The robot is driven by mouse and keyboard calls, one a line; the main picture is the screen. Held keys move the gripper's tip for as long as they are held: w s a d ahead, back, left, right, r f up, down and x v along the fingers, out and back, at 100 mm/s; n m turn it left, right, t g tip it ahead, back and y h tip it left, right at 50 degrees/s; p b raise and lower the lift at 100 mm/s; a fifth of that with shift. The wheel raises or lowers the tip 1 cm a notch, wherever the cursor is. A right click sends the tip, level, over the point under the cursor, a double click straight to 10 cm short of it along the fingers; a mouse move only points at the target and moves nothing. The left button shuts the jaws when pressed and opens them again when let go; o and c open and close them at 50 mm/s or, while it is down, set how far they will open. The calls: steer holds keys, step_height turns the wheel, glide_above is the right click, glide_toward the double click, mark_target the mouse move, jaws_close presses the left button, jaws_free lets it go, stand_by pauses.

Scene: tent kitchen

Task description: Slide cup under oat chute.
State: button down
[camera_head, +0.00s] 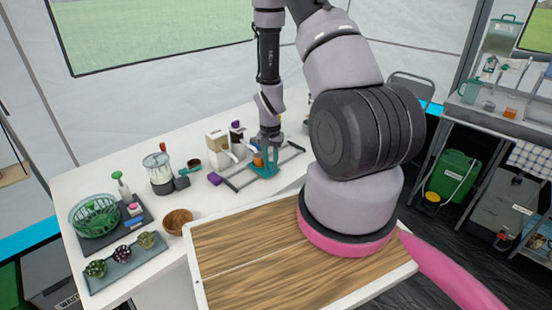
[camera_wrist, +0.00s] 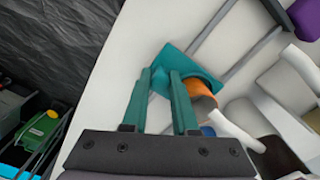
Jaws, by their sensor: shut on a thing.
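An orange cup (camera_head: 258,161) sits on a teal sliding carriage (camera_head: 266,172) on a pair of grey rails (camera_head: 240,180). In the wrist view, the cup (camera_wrist: 201,88) stands beside my fingers, on the teal carriage (camera_wrist: 188,64). My gripper (camera_head: 267,146) reaches down from above; its green fingers (camera_wrist: 163,74) are shut on the carriage, though the exact contact is hard to see. Dispensers stand behind the rails: a pale one with a brown top (camera_head: 218,142) and one with a purple top (camera_head: 237,134). I cannot tell which chute is for oats.
A purple block (camera_head: 214,178) lies by the left rail end. A blender-like jar (camera_head: 158,168), a wooden bowl (camera_head: 177,221) and a green basket (camera_head: 95,216) stand farther left. A wooden board (camera_head: 240,250) fills the front.

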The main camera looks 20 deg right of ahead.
steer(key=shift+s+a, duration=0.55)
steer(key=shift+a, duration=1)
steer(key=shift+s+a, duration=0.55)
steer(key=shift+a, duration=1.05)
steer(key=shift+s+a, duration=0.55)
steer(key=shift+a, duration=1)
steer(key=c, duration=0.7)
jaws_free()
steer(key=shift+r, duration=3.5)
steer(key=shift+r, duration=0.1)
